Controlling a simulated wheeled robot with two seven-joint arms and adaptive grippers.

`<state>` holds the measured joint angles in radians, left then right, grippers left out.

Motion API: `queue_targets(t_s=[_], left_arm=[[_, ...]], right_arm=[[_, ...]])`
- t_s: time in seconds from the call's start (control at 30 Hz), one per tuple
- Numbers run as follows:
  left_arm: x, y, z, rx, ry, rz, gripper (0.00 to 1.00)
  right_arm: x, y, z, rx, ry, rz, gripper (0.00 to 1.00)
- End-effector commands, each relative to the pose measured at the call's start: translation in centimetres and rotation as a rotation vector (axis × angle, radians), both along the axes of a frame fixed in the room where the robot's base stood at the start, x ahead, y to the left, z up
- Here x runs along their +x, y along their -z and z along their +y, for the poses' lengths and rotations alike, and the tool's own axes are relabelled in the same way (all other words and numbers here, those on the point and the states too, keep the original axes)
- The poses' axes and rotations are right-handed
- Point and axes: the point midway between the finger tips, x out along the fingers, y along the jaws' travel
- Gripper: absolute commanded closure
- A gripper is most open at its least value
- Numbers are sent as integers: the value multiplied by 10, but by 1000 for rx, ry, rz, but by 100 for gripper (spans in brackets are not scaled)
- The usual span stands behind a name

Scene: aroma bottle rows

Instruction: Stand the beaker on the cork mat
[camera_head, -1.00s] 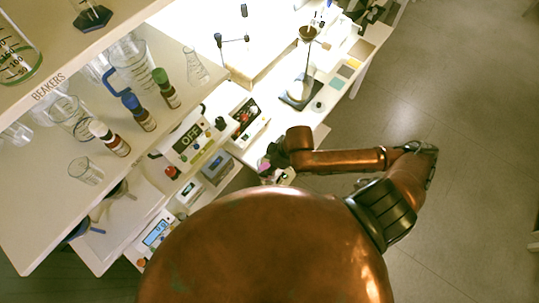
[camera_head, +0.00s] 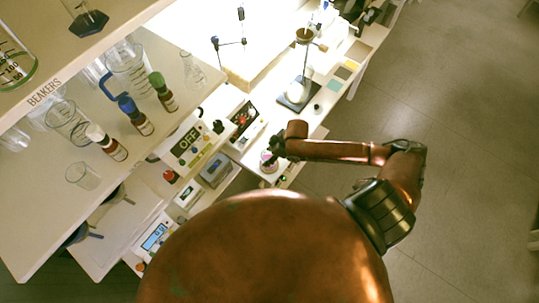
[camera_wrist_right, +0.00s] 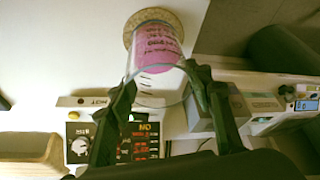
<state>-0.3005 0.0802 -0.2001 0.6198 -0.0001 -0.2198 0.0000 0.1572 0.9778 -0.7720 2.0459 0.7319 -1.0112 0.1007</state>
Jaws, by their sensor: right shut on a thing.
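The beaker (camera_wrist_right: 155,60) is clear glass with pink contents and markings. My right gripper (camera_wrist_right: 160,78) is shut on it, with one dark finger on each side of the glass. In the head view the right gripper (camera_head: 271,153) is over the bench, with the small pink beaker (camera_head: 267,161) at its tips. The round, speckled cork mat (camera_wrist_right: 134,25) shows behind the beaker in the right wrist view and is partly covered by it. I cannot tell whether the beaker touches the mat. My left gripper is not in view.
A hotplate device (camera_wrist_right: 78,143) and a grey box (camera_wrist_right: 199,117) are close to the beaker. In the head view an instrument reading OFF (camera_head: 187,139) stands left of the gripper. A shelf (camera_head: 40,190) holds glassware and capped bottles. White bench surface (camera_wrist_right: 50,45) is clear beside the mat.

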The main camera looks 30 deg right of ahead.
Motion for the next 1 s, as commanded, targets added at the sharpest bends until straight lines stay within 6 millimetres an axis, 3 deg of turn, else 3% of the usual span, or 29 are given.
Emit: queue_targets(t_s=[0.3,0.33,0.5,0.57,0.87,1.0], left_arm=[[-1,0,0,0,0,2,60],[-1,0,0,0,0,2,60],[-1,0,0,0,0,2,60],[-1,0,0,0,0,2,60],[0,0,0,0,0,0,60],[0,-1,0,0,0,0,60]], right_arm=[[1,2,0,0,-1,-2,100],[0,2,0,0,-1,-2,52],[0,2,0,0,-1,-2,40],[0,2,0,0,-1,-2,36],[0,1,0,0,-1,-2,36],[-3,-11,-4,0,-1,-3,36]])
